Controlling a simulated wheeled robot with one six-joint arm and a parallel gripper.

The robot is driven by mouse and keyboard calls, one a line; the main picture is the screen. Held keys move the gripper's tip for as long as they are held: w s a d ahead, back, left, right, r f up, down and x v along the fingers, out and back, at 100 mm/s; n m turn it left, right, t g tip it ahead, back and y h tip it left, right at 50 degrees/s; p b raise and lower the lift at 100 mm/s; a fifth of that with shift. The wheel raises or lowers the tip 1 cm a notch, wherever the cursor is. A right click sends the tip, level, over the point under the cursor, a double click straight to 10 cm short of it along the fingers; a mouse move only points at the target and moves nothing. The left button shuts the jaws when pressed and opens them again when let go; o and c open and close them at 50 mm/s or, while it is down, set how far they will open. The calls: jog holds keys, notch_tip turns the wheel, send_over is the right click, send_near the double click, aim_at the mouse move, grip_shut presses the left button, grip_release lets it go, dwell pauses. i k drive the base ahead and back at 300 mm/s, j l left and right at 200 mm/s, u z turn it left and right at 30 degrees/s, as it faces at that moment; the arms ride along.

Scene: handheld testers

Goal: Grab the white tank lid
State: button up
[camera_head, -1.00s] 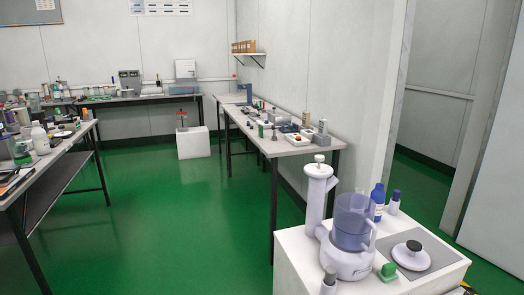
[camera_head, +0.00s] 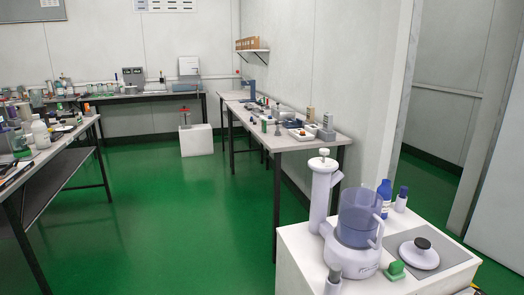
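A round white lid (camera_head: 419,254) with a black knob on top lies on a grey square panel (camera_head: 447,252) at the right of the white cabinet top, in the lower right of the head view. It looks like the white tank lid. Beside it to the left stands a white machine (camera_head: 352,262) with a see-through bluish tank (camera_head: 358,219) and a tall white column (camera_head: 321,195). The tank looks open at the top. My gripper is not in view, so its state does not show.
Cluttered benches stand at the left, back and middle.

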aim_at(418, 253)
jog(key=k+j, duration=0.1)
jog(key=i+l, duration=0.25)
jog(key=l, duration=0.15)
jog(key=i+l, duration=0.25)
jog(key=l, duration=0.2)
jog(key=i+l+z, duration=0.1)
jog(key=i+l, duration=0.15)
jog(key=l, duration=0.15)
